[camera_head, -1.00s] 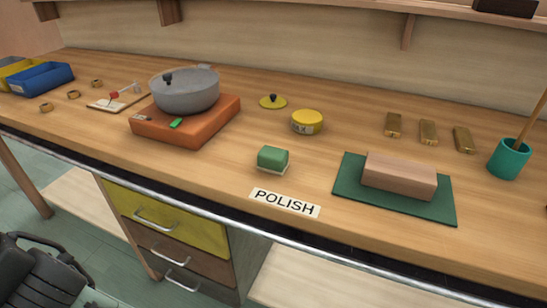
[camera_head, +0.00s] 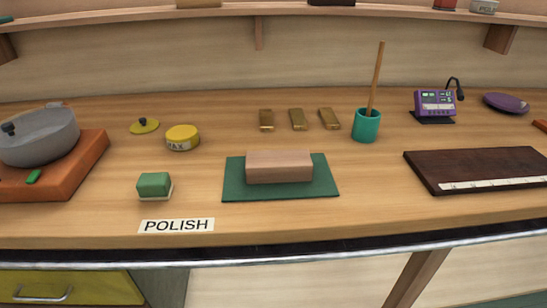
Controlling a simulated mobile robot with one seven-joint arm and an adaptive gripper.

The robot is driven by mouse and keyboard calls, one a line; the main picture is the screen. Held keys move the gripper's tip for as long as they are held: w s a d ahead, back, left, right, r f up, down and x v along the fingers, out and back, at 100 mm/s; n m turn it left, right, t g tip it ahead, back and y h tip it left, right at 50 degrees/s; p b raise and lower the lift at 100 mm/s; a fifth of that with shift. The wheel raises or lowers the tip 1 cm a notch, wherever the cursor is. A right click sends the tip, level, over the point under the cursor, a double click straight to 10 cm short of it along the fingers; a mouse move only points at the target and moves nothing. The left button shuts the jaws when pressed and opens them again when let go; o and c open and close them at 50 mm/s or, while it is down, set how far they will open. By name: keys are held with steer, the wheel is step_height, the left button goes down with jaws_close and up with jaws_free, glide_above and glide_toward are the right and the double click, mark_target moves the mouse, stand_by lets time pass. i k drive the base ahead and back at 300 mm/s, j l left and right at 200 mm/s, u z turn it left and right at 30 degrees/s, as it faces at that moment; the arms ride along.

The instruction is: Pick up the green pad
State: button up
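The green pad (camera_head: 154,185) looks like a small green block with a pale bottom layer. It lies on the wooden bench near the front edge, left of centre, just behind the white POLISH label (camera_head: 177,226). Nothing touches it, and its top and front are in plain view. A flat dark green mat (camera_head: 233,190) lies to its right with a brown wooden block on it. My gripper is not in the head view.
A yellow wax tin (camera_head: 182,137) and a small yellow lid (camera_head: 145,126) stand behind the pad. A grey pot (camera_head: 45,142) on an orange base (camera_head: 80,172) is at left. A teal cup (camera_head: 366,127) holds a tall stick. Bare bench surrounds the pad.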

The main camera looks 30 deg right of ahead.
mark_target(149, 186)
steer(key=k+l+u, duration=0.1)
steer(key=l, duration=0.3)
steer(key=k+l+u, duration=0.15)
steer(key=l, duration=0.25)
steer(key=k+l+u, duration=0.1)
steer(key=l, duration=0.3)
steer(key=k+l+u, duration=0.15)
steer(key=l, duration=0.25)
steer(key=k+l+u, duration=0.1)
steer(key=l, duration=0.3)
steer(key=k+l+u, duration=0.15)
steer(key=l, duration=0.2)
steer(key=i, duration=0.75)
